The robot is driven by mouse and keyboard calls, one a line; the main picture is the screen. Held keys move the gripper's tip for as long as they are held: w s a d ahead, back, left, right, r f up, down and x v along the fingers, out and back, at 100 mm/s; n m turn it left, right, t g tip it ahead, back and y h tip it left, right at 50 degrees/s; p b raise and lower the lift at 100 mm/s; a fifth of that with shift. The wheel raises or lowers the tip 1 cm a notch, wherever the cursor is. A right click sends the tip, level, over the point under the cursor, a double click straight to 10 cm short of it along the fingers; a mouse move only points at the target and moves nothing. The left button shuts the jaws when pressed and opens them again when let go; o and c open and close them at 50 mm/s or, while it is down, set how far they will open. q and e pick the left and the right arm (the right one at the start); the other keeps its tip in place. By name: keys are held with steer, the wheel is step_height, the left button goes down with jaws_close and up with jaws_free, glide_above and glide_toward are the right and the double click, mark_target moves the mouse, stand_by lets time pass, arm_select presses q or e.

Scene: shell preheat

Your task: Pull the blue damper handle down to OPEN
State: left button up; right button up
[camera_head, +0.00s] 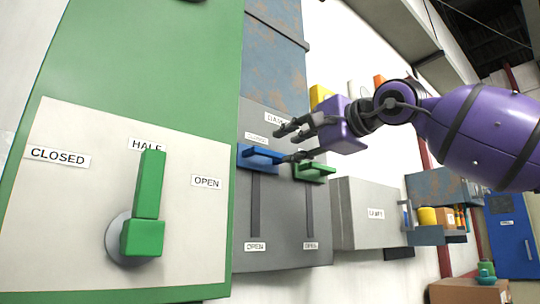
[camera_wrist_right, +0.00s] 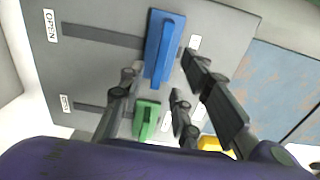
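The blue damper handle (camera_head: 260,156) sits at the top of the left slot on a grey panel (camera_head: 285,215), by a label that reads CLOSED; an OPEN label is at the slot's lower end. My right gripper (camera_head: 284,146) is open, its fingers pointing left at the blue handle. In the right wrist view the blue handle (camera_wrist_right: 164,48) lies between and just beyond the spread fingertips (camera_wrist_right: 158,64). Whether a finger touches it, I cannot tell. My left gripper is not in view.
A green handle (camera_head: 314,171) sits at the top of the right slot, just under my right gripper. A green lever (camera_head: 147,205) on a white plate (camera_head: 60,230) stands at the left, pointing up to HALF. A grey box (camera_head: 362,212) is right of the panel.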

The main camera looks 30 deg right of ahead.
mark_target(273, 153)
steer(key=w, duration=0.5)
steer(key=shift+w+a+p, duration=0.2)
steer(key=shift+w+p, duration=0.1)
steer(key=shift+p, duration=0.1)
steer(key=shift+w+r, duration=0.1)
steer(key=shift+w, duration=0.15)
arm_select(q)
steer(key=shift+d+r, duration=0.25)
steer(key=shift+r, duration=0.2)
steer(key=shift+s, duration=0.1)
arm_select(e)
steer(key=shift+w+a, duration=0.1)
steer(key=shift+w, duration=0.05)
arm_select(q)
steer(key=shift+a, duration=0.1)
arm_select(e)
jaws_close()
